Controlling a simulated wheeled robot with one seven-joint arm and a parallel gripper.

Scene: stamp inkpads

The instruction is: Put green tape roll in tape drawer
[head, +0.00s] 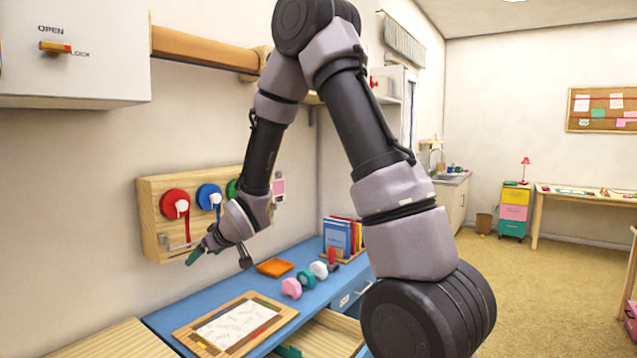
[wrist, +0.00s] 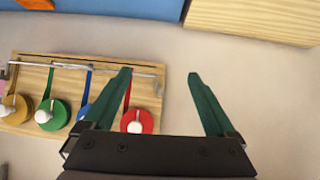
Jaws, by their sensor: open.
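The green tape roll (wrist: 53,114) hangs on a wooden wall rack between the yellow and blue rolls in the wrist view. In the head view only a sliver of the green roll (head: 232,188) shows behind my arm. My gripper (head: 200,250) is open and empty, in front of the rack's lower edge. In the wrist view my gripper (wrist: 160,74) has its fingers spread near the red roll, with the green roll well to their left. An open wooden drawer (head: 330,338) sits under the blue desk, with something green partly visible inside. I cannot tell whether it is the tape drawer.
The rack (head: 150,215) also bears a red roll (head: 174,204), a blue roll (head: 208,196) and a yellow roll (wrist: 15,108). On the blue desk (head: 185,300) lie a framed board (head: 215,325), an orange pad (head: 275,267), several stamps and upright books (head: 338,236).

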